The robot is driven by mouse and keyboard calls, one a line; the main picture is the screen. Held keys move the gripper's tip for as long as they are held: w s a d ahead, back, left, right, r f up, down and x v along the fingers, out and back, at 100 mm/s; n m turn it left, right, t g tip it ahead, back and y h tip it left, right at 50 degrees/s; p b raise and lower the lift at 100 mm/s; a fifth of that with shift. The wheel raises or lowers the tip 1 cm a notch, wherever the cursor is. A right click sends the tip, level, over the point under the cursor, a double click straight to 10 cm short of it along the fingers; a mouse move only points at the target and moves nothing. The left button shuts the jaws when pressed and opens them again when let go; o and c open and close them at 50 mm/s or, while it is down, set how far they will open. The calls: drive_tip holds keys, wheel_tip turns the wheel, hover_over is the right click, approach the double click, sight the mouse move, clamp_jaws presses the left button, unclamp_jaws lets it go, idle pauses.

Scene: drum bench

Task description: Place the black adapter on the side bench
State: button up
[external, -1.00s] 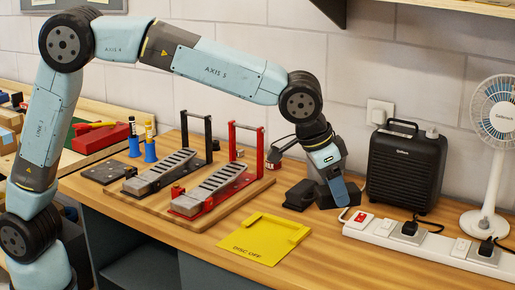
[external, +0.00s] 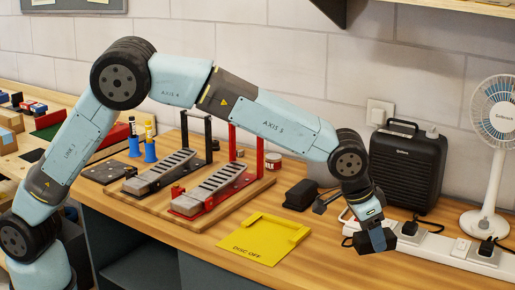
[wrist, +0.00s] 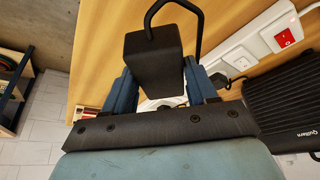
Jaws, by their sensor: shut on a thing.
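A black block-shaped adapter (external: 376,241) is held between the jaws of my gripper (external: 370,228), just in front of the white power strip in the external view. Whether it touches the bench cannot be told. In the wrist view the adapter (wrist: 150,62) sits between the blue fingers of my gripper (wrist: 160,85), and a black cable loops past its far end. A lighter wooden bench (external: 14,153), possibly the side bench, stands at the far left.
The white power strip (external: 437,246) with plugs lies at right, before a black heater (external: 405,167) and a fan (external: 490,150). A yellow tray marked DISC OFF (external: 258,240) and a board with two pedals (external: 220,193) are left. Bench surface before the strip is clear.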

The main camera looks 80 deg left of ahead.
drive_tip(key=w+f, duration=0.1)
drive_tip(key=f, duration=0.1)
drive_tip(key=w+f, duration=0.1)
drive_tip(key=w, duration=0.1)
drive_tip(key=w+d+f, duration=0.1)
drive_tip(key=f, duration=0.1)
drive_tip(key=shift+w+f, duration=0.2)
drive_tip(key=shift+f, duration=0.1)
wheel_tip(320, 180, down, 3)
drive_tip(key=shift+w+f, duration=0.1)
drive_tip(key=shift+f, duration=0.05)
drive_tip(key=o, duration=1.1)
drive_tip(key=shift+o, duration=0.2)
